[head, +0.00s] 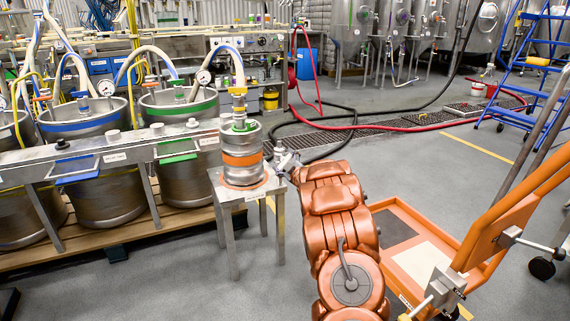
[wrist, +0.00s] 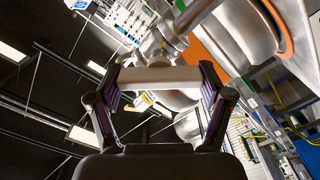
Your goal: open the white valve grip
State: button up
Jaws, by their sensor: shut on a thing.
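The white valve grip (wrist: 160,77) is a pale bar lying crosswise in the wrist view. My gripper (wrist: 160,82) has one finger at each end of this bar and is shut on it. The metal valve (wrist: 172,32) rises behind the bar, beside a shiny steel keg (wrist: 238,30). In the head view the small keg (head: 241,142) with an orange band stands upright on a steel stand (head: 229,196). My arm reaches its right side, where the grip and fingers are too small to tell apart clearly.
A steel rail (head: 110,156) with larger kegs (head: 187,180) behind it stands left of the stand. An orange cart (head: 480,275) is close at the right. Red and black hoses (head: 395,127) cross the floor behind. Grey floor (head: 170,280) is clear in front of the stand.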

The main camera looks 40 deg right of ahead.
dwell(0.4)
jog(key=o, duration=1.1)
jog(key=shift+v, duration=6)
jog(key=shift+c, duration=0.3)
